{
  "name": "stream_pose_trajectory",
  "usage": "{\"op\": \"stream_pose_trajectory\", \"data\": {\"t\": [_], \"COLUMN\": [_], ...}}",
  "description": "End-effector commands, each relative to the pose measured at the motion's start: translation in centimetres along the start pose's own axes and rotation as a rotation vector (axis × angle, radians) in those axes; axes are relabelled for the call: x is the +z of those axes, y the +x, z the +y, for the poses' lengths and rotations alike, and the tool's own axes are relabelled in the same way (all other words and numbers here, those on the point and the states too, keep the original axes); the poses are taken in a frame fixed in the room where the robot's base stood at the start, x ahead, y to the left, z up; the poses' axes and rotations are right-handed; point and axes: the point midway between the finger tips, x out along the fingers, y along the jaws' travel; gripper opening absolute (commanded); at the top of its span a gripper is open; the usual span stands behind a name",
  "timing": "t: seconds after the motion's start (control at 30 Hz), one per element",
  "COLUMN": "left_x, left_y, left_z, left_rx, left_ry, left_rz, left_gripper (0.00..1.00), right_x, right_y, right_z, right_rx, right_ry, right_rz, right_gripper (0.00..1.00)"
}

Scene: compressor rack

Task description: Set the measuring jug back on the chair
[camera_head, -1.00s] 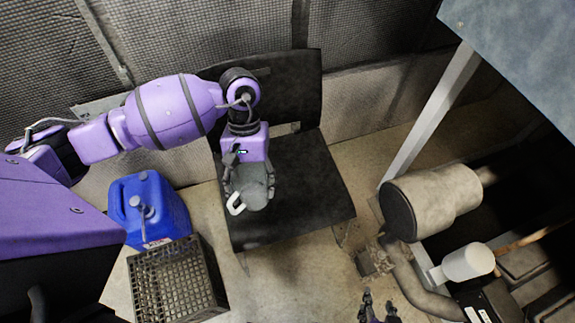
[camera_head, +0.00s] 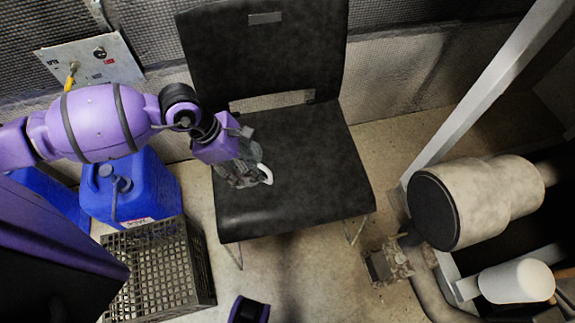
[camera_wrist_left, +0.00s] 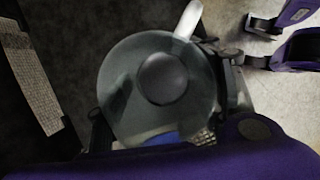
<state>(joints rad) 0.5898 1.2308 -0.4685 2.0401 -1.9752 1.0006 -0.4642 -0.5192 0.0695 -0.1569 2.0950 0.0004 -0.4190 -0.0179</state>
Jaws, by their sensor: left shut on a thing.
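The measuring jug (camera_head: 264,174) is grey and see-through with a white handle. My left gripper (camera_head: 241,171) is shut on it, over the left part of the black chair's seat (camera_head: 305,165). In the left wrist view the jug (camera_wrist_left: 160,80) is seen end-on as a round grey shape between the fingers, its handle pointing up. The fingers hide part of its body. I cannot tell whether its base touches the seat. Purple parts of my right arm show at the bottom edge of the head view and at the upper right of the wrist view; its jaw state is unclear.
A blue canister (camera_head: 150,190) and a grey plastic crate (camera_head: 160,270) stand left of the chair. A wall panel (camera_head: 90,62) is behind them. A large pipe fitting (camera_head: 475,200) and a metal post (camera_head: 478,95) stand to the right. The right part of the seat is clear.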

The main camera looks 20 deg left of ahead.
Motion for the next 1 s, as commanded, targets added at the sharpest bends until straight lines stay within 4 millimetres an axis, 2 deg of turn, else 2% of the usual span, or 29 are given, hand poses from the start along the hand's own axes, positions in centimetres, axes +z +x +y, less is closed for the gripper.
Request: {"op": "stream_pose_trajectory", "data": {"t": [0.17, 0.47, 0.6, 0.7, 1.0], "left_x": [1.5, 4.8, 5.1, 5.3, 5.5], "left_y": [1.8, 6.8, 9.9, 11.4, 13.3], "left_z": [1.9, 6.6, 8.0, 8.7, 9.7], "left_rx": [0.006, 0.003, 0.002, 0.003, 0.003], "left_ry": [-0.016, -0.015, -0.016, -0.015, -0.013], "left_rz": [-0.006, -0.003, -0.002, -0.001, 0.0], "left_gripper": [0.23, 0.23, 0.23, 0.23, 0.23], "right_x": [0.3, 1.3, 1.9, 2.2, 2.6], "right_y": [0.1, 0.5, 0.9, 1.0, 1.2], "right_z": [0.0, 0.1, 0.1, 0.1, 0.2], "right_rx": [0.001, 0.002, 0.003, 0.003, 0.005], "right_ry": [0.001, 0.007, 0.01, 0.012, 0.016], "right_rz": [-0.004, -0.017, -0.024, -0.028, -0.034], "right_gripper": [0.4, 0.4, 0.4, 0.4, 0.4]}}
